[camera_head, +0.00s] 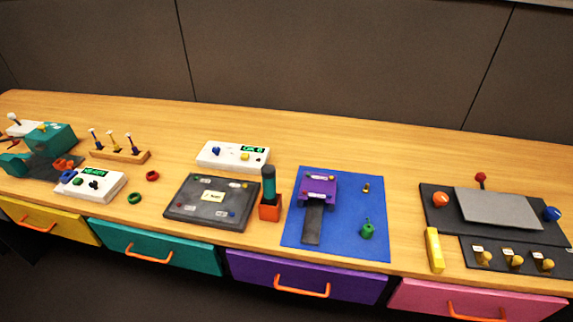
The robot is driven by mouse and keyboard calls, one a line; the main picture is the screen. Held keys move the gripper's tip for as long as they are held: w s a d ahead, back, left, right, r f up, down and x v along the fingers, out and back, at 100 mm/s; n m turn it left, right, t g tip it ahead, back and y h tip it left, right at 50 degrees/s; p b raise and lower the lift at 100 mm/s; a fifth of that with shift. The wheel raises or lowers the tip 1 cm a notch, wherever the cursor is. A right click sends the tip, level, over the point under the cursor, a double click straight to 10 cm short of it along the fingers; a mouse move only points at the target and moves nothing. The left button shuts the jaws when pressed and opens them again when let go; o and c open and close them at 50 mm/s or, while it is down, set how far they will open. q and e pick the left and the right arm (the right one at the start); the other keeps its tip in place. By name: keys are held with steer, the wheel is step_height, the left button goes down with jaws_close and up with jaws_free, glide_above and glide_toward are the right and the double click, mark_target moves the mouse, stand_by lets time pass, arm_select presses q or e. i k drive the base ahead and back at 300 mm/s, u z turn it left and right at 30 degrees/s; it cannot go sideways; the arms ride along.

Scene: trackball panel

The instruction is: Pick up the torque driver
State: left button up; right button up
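A driver-like tool with a dark teal, black-banded handle (268,182) stands upright in an orange block holder (270,209), near the middle of the wooden bench. It looks like the torque driver. Its lower end is hidden inside the holder. Neither of my grippers is in view.
A dark grey plate (180,215) lies left of the holder, and a blue mat (345,240) with a purple device (319,187) lies to its right. A white box (232,157) sits behind. A trackball panel (437,217) is at the right. Coloured drawers line the front edge.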

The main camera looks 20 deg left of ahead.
mark_target(267, 171)
steer(key=u, duration=1.7)
steer(key=i, duration=0.45)
steer(key=z, duration=0.5)
